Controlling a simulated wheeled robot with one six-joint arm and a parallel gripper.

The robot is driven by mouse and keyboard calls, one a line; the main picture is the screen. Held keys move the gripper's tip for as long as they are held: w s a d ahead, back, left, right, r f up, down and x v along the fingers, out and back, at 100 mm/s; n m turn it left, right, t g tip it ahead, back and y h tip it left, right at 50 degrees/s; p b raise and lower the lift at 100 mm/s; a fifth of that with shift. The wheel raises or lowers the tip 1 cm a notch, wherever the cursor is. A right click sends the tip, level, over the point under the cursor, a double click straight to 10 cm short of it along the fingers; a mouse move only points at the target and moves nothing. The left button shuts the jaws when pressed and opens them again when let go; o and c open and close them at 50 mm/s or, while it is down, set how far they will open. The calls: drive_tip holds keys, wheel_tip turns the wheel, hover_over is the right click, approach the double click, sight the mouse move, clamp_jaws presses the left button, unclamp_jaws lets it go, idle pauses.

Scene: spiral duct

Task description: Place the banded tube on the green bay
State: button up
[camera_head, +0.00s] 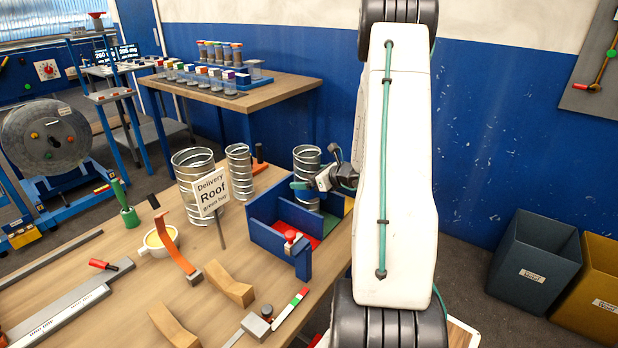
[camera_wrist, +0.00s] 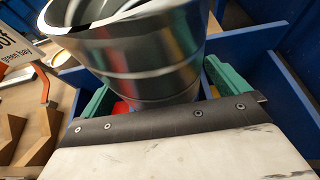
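The banded tube (camera_head: 307,161) is a shiny spiral metal cylinder, upright at the blue divided tray (camera_head: 268,237). In the wrist view the tube (camera_wrist: 150,55) stands between the green fingers of my gripper (camera_wrist: 163,92), which look closed against its sides. My gripper (camera_head: 308,185) reaches in from the right in the head view. The green bay (camera_head: 331,223) shows partly, right of the red bay, with the tube over or in the tray's back part. The tube's lower end is hidden, so I cannot tell whether it touches the floor of the bay.
A wide spiral duct (camera_head: 194,176) and a narrower one (camera_head: 239,172) stand left of the tray. A sign (camera_head: 211,192) reads "Delivery Roof green bay". Wooden saddles (camera_head: 229,284), a cup (camera_head: 160,241) and tools lie on the bench front. Bins (camera_head: 533,262) stand right.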

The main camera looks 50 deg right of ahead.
drive_tip(key=shift+r, duration=0.15)
drive_tip(key=v, duration=1.2)
